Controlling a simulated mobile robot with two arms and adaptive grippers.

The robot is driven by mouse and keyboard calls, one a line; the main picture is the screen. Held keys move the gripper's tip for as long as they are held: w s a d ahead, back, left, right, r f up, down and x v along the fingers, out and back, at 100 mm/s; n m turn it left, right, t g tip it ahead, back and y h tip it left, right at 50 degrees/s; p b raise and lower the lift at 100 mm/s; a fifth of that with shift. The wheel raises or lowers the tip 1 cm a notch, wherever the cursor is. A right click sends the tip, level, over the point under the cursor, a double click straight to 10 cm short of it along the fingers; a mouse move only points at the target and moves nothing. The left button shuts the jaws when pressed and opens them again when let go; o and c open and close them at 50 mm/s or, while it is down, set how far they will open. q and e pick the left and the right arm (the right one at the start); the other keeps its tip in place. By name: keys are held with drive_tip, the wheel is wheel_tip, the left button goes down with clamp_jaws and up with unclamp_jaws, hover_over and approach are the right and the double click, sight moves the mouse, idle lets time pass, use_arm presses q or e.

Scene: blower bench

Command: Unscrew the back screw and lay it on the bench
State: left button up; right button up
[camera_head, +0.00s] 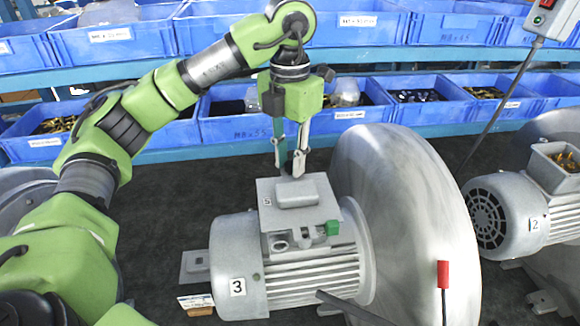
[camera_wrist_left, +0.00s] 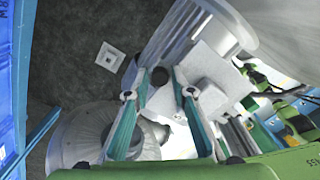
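The motor marked 3 (camera_head: 305,275) lies on the dark bench, with a grey plate-like lid (camera_head: 322,208) on its terminal box; the lid (camera_wrist_left: 208,70) also shows in the wrist view. My left gripper (camera_head: 290,172) points down over the lid's back edge. In the left wrist view its fingertips (camera_wrist_left: 167,84) are clearly apart. A small dark round thing (camera_wrist_left: 160,76) shows between them, close to one fingertip; I cannot tell if it is the back screw. No screw can be made out in the head view. My right gripper is not in view.
A large grey blower housing (camera_head: 405,215) stands right of the motor. A second motor marked 2 (camera_head: 520,215) is further right. Blue bins (camera_head: 235,128) line the back. A red-handled thing (camera_head: 443,275) is in front. Some bench left of the motor is clear.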

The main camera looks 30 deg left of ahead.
use_arm(q)
drive_tip(key=m, duration=0.6)
drive_tip(key=shift+m, duration=0.3)
drive_tip(key=m, duration=0.8)
drive_tip(key=shift+m, duration=0.4)
drive_tip(key=m, duration=0.4)
drive_tip(key=shift+m, duration=0.3)
